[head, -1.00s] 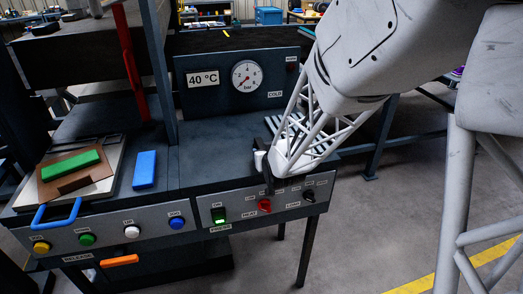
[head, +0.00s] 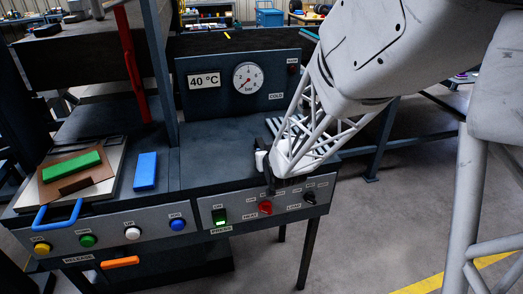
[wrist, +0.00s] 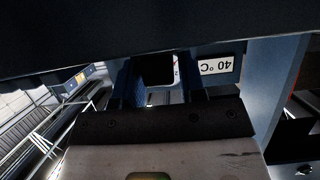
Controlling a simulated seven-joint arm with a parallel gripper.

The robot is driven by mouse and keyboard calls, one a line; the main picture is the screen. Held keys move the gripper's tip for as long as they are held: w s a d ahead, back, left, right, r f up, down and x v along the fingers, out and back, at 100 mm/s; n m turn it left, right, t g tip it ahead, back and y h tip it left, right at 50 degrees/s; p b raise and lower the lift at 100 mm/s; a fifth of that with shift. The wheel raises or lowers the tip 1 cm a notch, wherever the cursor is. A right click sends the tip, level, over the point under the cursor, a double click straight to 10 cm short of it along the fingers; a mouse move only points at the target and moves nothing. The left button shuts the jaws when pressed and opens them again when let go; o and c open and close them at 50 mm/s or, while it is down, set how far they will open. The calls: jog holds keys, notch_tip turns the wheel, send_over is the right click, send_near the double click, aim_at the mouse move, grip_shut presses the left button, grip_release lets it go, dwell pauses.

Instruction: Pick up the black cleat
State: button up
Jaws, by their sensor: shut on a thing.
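My gripper (head: 268,155) is at the right part of the press's dark bench top, close to its front edge. In the wrist view, its two fingers (wrist: 163,88) are closed on a black block (wrist: 155,70), which I take to be the black cleat. The cleat's lower and far sides are hidden by the gripper. In the head view I cannot separate the cleat from the dark fingers, and the white lattice wrist covers part of this area.
A slatted rack (head: 292,127) lies just behind my gripper. The gauge panel (head: 240,85) stands behind the bench top. At left are a blue block (head: 145,170) and a green block (head: 71,165) on a brown piece. Buttons and knobs line the front panel (head: 190,217).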

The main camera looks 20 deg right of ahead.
jog(key=shift+s+r, duration=0.15)
jog(key=shift+s, duration=0.4)
jog(key=shift+s+r, duration=0.1)
jog(key=shift+s, duration=0.6)
jog(key=shift+s+r, duration=0.15)
jog(key=shift+s, duration=0.45)
dwell(0.3)
jog(key=shift+s+a+r, duration=0.1)
jog(key=shift+s, duration=0.6)
jog(key=shift+s+r, duration=0.15)
jog(key=shift+s, duration=0.55)
jog(key=shift+s, duration=0.35)
jog(key=shift+s+r, duration=0.1)
jog(key=shift+s, duration=0.25)
jog(key=shift+s+a+r, duration=0.1)
jog(key=shift+s, duration=0.6)
jog(key=shift+s, duration=0.35)
